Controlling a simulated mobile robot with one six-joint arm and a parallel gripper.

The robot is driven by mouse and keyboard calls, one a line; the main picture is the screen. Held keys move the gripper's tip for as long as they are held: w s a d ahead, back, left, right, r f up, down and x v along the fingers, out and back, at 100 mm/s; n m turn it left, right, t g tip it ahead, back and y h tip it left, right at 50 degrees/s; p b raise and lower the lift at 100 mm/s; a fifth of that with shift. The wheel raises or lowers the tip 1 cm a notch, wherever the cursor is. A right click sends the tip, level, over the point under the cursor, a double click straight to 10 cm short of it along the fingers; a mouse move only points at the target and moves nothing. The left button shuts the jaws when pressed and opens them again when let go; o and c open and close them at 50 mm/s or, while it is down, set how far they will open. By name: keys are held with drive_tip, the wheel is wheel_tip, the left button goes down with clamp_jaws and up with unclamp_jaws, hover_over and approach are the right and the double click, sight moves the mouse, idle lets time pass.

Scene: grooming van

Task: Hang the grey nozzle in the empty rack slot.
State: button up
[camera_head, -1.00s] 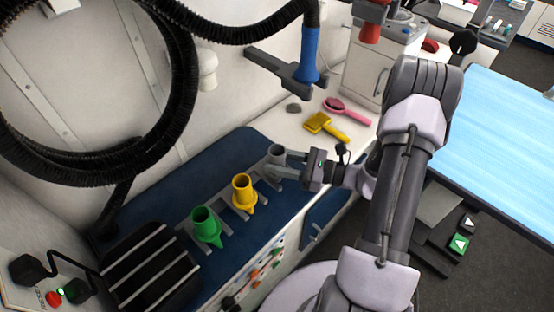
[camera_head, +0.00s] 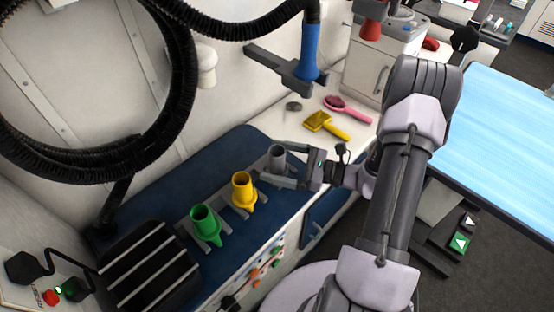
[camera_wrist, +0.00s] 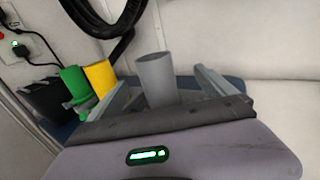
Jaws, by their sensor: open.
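The grey nozzle (camera_head: 277,157) stands upright at the right end of the rack (camera_head: 229,213), in line with the yellow nozzle (camera_head: 243,190) and the green nozzle (camera_head: 206,225). My gripper (camera_head: 277,163) is open, with one finger on each side of the grey nozzle. In the wrist view the grey nozzle (camera_wrist: 155,78) rises between the two spread fingers, with a gap to the right one. The yellow nozzle (camera_wrist: 100,77) and green nozzle (camera_wrist: 76,83) show to its left there. The lower part of the grey nozzle and its slot are hidden.
The rack lies on a blue mat (camera_head: 160,190). A black slatted block (camera_head: 148,270) sits at the left end. A yellow brush (camera_head: 324,124) and a pink brush (camera_head: 346,107) lie behind my gripper. A blue dryer nozzle (camera_head: 310,52) and black hose (camera_head: 185,90) hang above.

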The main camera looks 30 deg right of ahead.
drive_tip(key=shift+d, duration=0.1)
idle(0.3)
drive_tip(key=v, duration=1)
idle(0.6)
idle(0.3)
